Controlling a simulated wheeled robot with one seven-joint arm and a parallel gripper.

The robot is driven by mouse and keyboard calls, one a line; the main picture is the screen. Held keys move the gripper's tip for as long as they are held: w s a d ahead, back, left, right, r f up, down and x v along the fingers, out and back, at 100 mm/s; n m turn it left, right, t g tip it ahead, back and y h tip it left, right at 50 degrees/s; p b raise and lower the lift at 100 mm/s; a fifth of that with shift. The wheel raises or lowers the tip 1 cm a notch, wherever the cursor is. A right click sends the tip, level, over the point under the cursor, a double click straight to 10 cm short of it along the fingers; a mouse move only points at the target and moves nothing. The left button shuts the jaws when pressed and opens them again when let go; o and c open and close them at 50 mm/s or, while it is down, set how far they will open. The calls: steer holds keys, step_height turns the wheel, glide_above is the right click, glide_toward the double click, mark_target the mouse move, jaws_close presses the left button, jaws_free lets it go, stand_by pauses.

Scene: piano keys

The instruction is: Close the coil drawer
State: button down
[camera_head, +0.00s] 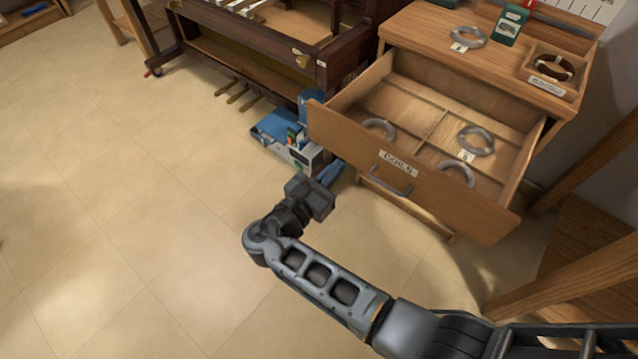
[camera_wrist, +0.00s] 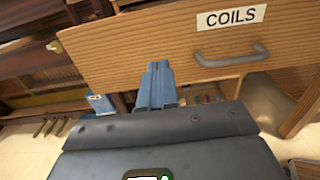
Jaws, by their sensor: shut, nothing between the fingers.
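The coil drawer (camera_head: 420,172) is a wooden drawer pulled well out of its cabinet, with a white label reading COILS. Its front also fills the upper part of the wrist view (camera_wrist: 150,45). A grey bar handle (camera_head: 391,180) is on the drawer front, and it shows in the wrist view (camera_wrist: 232,57) right of my fingers. Several grey wire coils (camera_head: 476,140) lie in the drawer's compartments. My gripper (camera_head: 322,181) is left of the handle and looks apart from the drawer front. In the wrist view my gripper's fingers (camera_wrist: 158,85) are together with nothing between them.
The cabinet top (camera_head: 425,25) holds a coil (camera_head: 468,38), a green box (camera_head: 510,25) and a small wooden tray (camera_head: 552,72). A piano body (camera_head: 270,45) stands left of the cabinet. A blue box (camera_head: 285,135) sits on the floor behind my gripper. The floor at left is clear.

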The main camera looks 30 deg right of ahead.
mark_target(357, 148)
steer(key=shift+x, duration=2.6)
